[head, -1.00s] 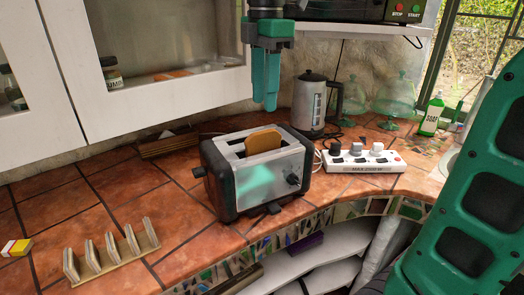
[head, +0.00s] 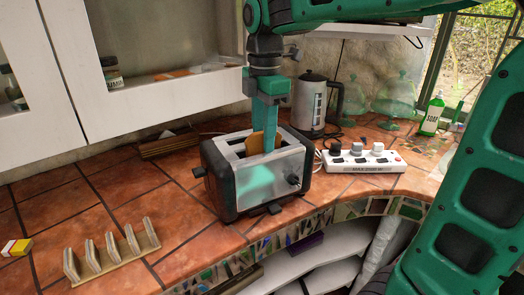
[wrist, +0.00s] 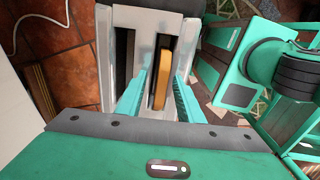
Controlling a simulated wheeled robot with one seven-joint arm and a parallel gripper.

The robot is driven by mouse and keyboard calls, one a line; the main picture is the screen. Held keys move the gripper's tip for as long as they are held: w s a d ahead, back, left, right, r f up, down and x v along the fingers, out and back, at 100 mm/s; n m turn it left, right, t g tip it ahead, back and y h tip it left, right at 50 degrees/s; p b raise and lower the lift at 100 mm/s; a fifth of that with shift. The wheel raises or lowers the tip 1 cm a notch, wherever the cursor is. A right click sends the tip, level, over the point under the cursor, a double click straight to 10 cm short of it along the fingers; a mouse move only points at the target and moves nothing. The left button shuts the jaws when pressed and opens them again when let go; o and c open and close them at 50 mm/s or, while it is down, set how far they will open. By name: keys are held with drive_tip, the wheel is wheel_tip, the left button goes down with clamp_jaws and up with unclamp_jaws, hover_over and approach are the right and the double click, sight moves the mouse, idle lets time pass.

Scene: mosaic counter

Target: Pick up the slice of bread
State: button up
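The slice of bread (head: 255,144) stands in a slot of the silver and black toaster (head: 262,182), its top sticking out. In the head view my gripper (head: 268,148) points down at the toaster and partly hides the slice. In the wrist view the slice (wrist: 160,75) sits between my two green fingers (wrist: 155,90), which are apart. A gap shows between the slice and the right finger; the left finger is close to it, and I cannot tell whether they touch. The other toaster slot (wrist: 124,60) looks empty.
A white power strip (head: 362,159) and a kettle (head: 311,104) stand right of and behind the toaster. A wooden toast rack (head: 112,249) and a small yellow box (head: 16,247) are at left. The tiles between are clear.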

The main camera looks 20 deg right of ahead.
drive_tip(key=c, duration=0.8)
drive_tip(key=shift+r, duration=0.1)
wheel_tip(320, 180, up, 10)
drive_tip(key=shift+f, duration=0.25)
drive_tip(key=shift+s+r, duration=0.1)
drive_tip(key=shift+r, duration=0.05)
